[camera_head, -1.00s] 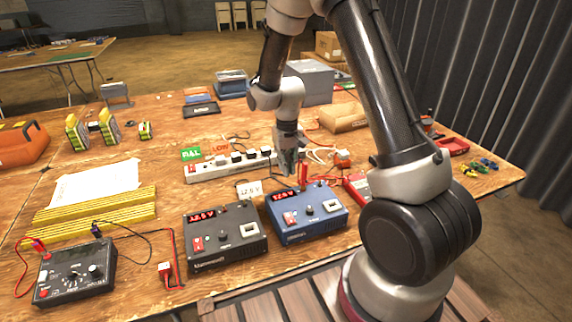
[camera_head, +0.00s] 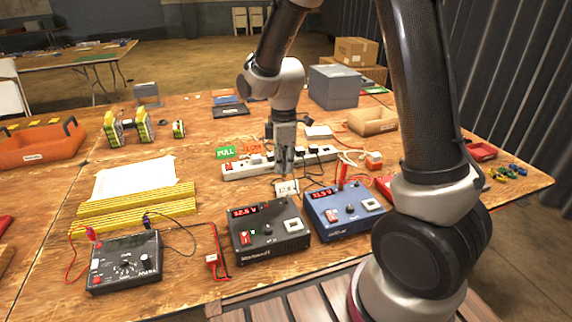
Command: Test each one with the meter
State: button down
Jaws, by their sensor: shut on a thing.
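A black meter (camera_head: 125,262) with a dial lies at the front left, with red and black leads. A black box (camera_head: 268,232) and a blue box (camera_head: 344,210), each with a red lit display, stand side by side at the front middle. A red probe (camera_head: 342,174) stands upright at the blue box's back. My gripper (camera_head: 286,168) points down behind the black box, just above a small white card (camera_head: 287,187) that seems to read 12.6 V. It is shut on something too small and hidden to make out.
A white power strip (camera_head: 240,170) with plugs lies behind the boxes. Yellow bars (camera_head: 135,207) and a white sheet (camera_head: 140,178) are at left. A green PULL card (camera_head: 226,153), a cardboard tray (camera_head: 372,122) and a grey box (camera_head: 334,86) are farther back.

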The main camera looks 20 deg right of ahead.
jog(key=shift+s+a+f+n, duration=0.1)
jog(key=shift+s+f+n, duration=0.3)
jog(key=shift+f+n, duration=0.6)
jog(key=shift+s+d+f+n, duration=0.1)
jog(key=shift+s+f+n, duration=0.5)
jog(key=shift+n, duration=0.65)
jog(key=shift+s+a+f+n, duration=0.1)
jog(key=shift+s+f+n, duration=0.15)
jog(key=shift+f+n, duration=0.8)
jog(key=shift+f, duration=0.8)
dwell(0.3)
jog(key=c, duration=1.1)
grip_release()
jog(key=shift+c, duration=0.2)
jog(key=shift+r, duration=0.15)
notch_tip(320, 180, up, 7)
jog(key=shift+r, duration=0.15)
